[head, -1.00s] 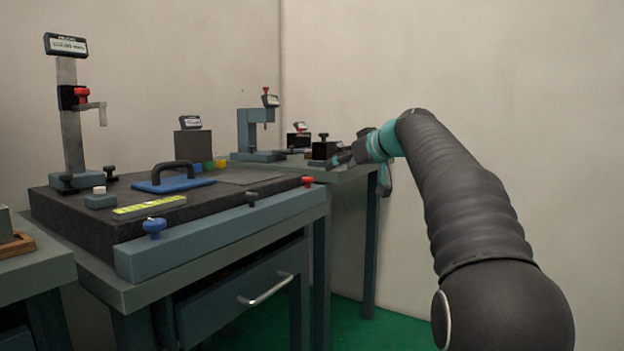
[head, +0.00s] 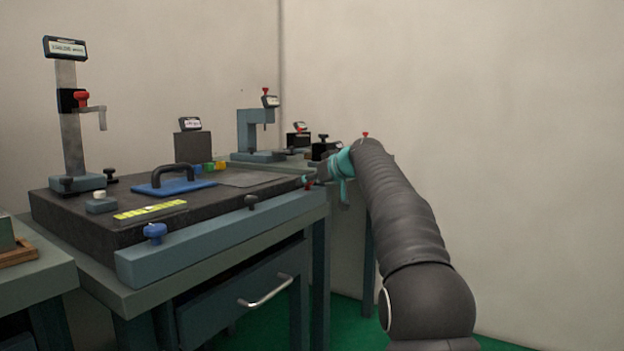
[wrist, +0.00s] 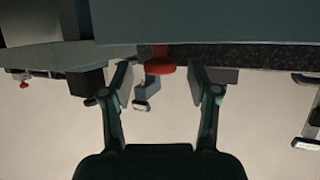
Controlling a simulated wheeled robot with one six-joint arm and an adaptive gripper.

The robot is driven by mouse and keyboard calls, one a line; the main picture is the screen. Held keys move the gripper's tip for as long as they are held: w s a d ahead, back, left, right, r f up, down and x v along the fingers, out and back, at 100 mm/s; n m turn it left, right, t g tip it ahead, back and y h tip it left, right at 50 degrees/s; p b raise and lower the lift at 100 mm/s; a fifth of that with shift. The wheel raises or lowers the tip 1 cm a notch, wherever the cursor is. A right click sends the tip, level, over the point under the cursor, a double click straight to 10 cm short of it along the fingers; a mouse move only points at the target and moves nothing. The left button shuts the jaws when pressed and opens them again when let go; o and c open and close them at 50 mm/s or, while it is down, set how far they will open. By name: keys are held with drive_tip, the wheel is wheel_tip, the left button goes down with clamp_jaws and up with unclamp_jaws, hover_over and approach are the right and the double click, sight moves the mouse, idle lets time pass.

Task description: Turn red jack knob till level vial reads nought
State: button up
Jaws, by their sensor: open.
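The red jack knob (wrist: 160,62) hangs at the edge of the bench in the wrist view, which looks upside down. It sits between the two open fingers of my gripper (wrist: 162,82), with a gap on each side.
A blue knob (head: 154,232) and a black knob (head: 251,202) sit along the plate's front rail. A blue handled block (head: 173,187) and a height gauge (head: 70,120) stand on the plate. A drawer handle (head: 266,290) juts out below. Instruments stand on the bench behind.

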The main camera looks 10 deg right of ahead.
drive_tip(key=shift+w+a, duration=0.1)
drive_tip(key=c, duration=1.1)
drive_tip(key=shift+a, duration=0.1)
